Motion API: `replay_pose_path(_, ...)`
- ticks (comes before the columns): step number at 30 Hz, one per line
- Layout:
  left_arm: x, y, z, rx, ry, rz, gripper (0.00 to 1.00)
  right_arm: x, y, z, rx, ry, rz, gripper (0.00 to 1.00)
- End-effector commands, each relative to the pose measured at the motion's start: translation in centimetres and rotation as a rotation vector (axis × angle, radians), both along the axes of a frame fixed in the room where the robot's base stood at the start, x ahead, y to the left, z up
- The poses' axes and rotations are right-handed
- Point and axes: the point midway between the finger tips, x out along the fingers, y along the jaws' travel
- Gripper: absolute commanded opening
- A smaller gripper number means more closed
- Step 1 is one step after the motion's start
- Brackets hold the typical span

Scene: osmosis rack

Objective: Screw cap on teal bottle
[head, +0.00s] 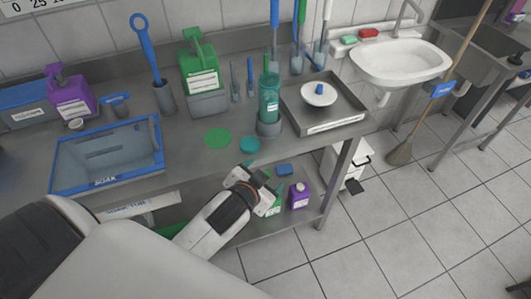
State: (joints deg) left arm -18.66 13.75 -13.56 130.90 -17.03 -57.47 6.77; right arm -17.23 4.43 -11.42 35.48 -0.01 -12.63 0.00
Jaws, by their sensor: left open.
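A teal translucent bottle (269,97) stands upright in a grey holder (269,128) on the metal table. Its top seems uncapped, though it is small in view. A round teal cap (249,145) lies on the table near the front edge, left of and in front of the holder. My left gripper (268,192) is open, in front of the table's front edge and below the cap in the picture. It appears empty and apart from cap and bottle. My right gripper is not in view.
A flat green disc (218,138) lies left of the cap. A blue-rimmed soak tub (107,190) is at left. A metal tray (345,112) with a white disc is right of the bottle. Green (201,80) and purple (70,98) jugs stand behind. Lower-shelf bottles sit near my gripper.

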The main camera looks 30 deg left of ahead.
Motion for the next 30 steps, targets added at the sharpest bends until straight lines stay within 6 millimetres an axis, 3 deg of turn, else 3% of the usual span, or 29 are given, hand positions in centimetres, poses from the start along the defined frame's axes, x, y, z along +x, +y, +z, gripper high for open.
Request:
replay_pose_path(3, 3.2, -0.7, 5.4, 0.057, -0.226, -0.057, 0.81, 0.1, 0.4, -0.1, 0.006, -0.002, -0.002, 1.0)
replay_pose_path(9, 7.4, -3.6, 12.6, 0.169, -0.583, -0.223, 0.81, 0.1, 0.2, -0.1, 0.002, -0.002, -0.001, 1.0)
replay_pose_path(15, 9.0, -9.3, 19.6, 0.343, -0.97, -0.541, 0.81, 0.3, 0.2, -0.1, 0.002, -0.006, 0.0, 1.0)
replay_pose_path(17, 8.8, -11.3, 20.9, 0.405, -1.066, -0.668, 0.81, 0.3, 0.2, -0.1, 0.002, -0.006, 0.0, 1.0)
replay_pose_path(20, 8.0, -14.3, 21.6, 0.521, -1.189, -0.901, 0.81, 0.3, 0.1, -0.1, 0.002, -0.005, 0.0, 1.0)
replay_pose_path(24, 6.9, -17.0, 20.0, 0.697, -1.254, -1.261, 0.81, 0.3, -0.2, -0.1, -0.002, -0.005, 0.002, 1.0)
replay_pose_path(27, 6.6, -17.2, 17.4, 0.833, -1.214, -1.528, 0.81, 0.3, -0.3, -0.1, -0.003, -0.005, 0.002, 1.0)
replay_pose_path(30, 6.9, -15.5, 14.3, 0.968, -1.088, -1.787, 0.81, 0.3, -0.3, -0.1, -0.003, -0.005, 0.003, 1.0)
